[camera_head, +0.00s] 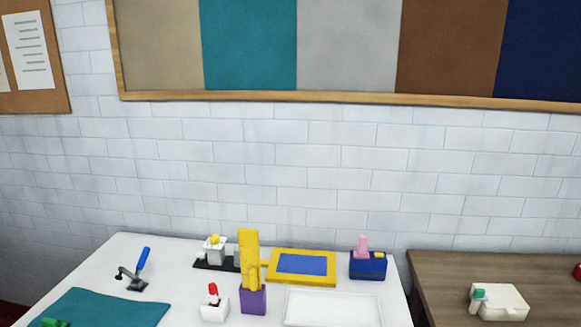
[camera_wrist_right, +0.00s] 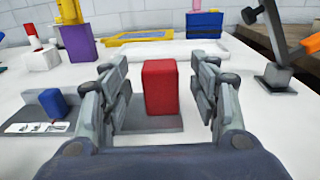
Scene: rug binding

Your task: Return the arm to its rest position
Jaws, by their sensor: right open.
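My right gripper (camera_wrist_right: 160,78) shows in the right wrist view with its two grey fingers spread wide. A red block (camera_wrist_right: 159,87) stands upright beyond and between the fingers, with a visible gap on each side. The block stands on a flat grey base (camera_wrist_right: 150,122) on the white table (camera_wrist_right: 262,120). Neither arm and neither gripper shows in the head view.
In the head view, a purple holder with a yellow piece (camera_head: 252,298), a yellow-framed blue pad (camera_head: 302,264), a white tray (camera_head: 333,308) and a teal mat (camera_head: 105,308) occupy the white table. A grey-and-blue clamp-like tool (camera_head: 136,272) stands left. A brown table (camera_head: 455,270) adjoins right.

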